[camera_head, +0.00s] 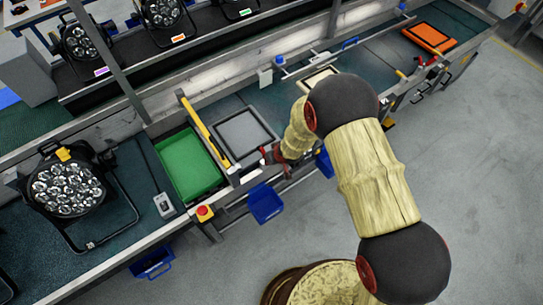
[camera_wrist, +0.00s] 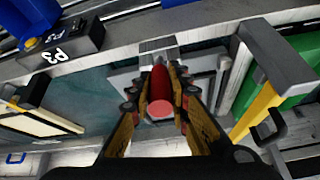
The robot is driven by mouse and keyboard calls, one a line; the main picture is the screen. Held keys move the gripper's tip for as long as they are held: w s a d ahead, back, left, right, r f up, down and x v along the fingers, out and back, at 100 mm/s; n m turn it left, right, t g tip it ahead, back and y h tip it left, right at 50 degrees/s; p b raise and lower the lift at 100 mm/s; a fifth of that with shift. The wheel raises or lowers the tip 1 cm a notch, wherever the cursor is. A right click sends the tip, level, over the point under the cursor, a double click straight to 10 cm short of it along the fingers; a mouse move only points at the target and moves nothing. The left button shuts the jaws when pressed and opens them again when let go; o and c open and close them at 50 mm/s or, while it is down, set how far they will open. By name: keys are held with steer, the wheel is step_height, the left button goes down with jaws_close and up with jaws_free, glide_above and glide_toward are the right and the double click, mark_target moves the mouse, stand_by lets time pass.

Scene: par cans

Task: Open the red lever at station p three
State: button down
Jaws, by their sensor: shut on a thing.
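The red lever (camera_wrist: 159,90) shows in the middle of the wrist view, its round end facing the camera. My gripper (camera_wrist: 160,100) has its fingers on either side of the lever and is shut on it. A black block labelled P3 (camera_wrist: 62,52) sits on the rail at the upper left of the wrist view. In the head view my gripper (camera_head: 272,155) is at the bench's front edge, beside the grey square plate (camera_head: 243,133); my arm partly hides this spot.
A green tray (camera_head: 188,165) and a yellow bar (camera_head: 203,127) lie left of the gripper. A blue bin (camera_head: 265,203) hangs below the front edge. A red button (camera_head: 204,212) and a stage light (camera_head: 67,187) are further left. The floor in front is clear.

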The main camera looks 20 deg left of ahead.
stand_by(0.4)
steer(key=c, duration=1.7)
jaws_free()
steer(key=shift+o, duration=0.2)
steer(key=v, duration=1.2)
steer(key=shift+w+a, duration=0.1)
